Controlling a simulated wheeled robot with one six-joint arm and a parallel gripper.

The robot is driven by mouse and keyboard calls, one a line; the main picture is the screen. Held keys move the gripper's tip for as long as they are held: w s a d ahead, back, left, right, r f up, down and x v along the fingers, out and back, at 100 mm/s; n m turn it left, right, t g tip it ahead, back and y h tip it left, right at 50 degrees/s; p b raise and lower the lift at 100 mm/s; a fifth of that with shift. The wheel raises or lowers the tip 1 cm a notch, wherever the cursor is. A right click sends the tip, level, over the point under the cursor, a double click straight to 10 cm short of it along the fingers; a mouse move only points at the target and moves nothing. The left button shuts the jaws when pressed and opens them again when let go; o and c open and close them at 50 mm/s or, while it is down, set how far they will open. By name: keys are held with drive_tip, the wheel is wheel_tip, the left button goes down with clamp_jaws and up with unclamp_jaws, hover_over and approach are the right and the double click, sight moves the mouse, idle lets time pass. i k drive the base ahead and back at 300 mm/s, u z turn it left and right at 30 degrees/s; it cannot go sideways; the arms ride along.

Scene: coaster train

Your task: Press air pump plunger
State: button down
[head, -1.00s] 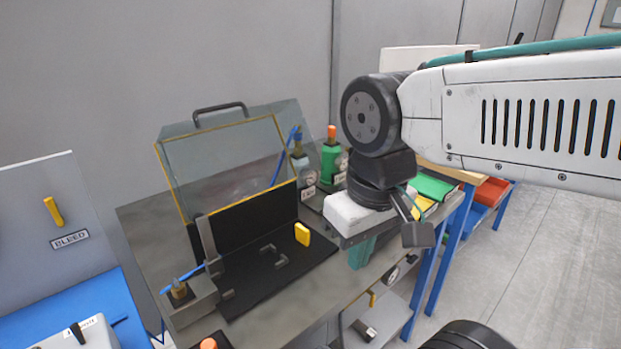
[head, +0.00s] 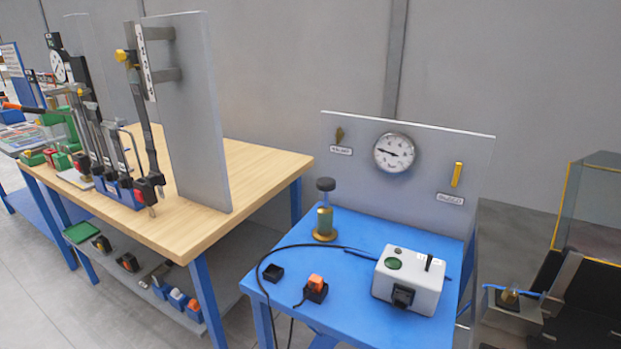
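The air pump (head: 325,225) stands upright on the blue table (head: 350,235) in the head view, left of the middle of its top. It has a brass body on a round base. Its plunger, a dark round knob (head: 326,184) on a stem, sticks up above the body. A round pressure gauge (head: 394,153) is on the grey panel (head: 350,135) behind it. My gripper is not in the head view.
A grey-white box (head: 410,280) with a green button, a black cable, an orange switch (head: 315,284) and a small black tray (head: 273,272) share the blue table. A wooden bench (head: 235,165) with tools stands left. A clear-hooded fixture (head: 590,205) stands right.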

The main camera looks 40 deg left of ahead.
sight(326, 185)
drive_tip(key=k, duration=0.25)
drive_tip(key=u, duration=2.15)
drive_tip(key=i, duration=1.15)
drive_tip(key=z, duration=1.3)
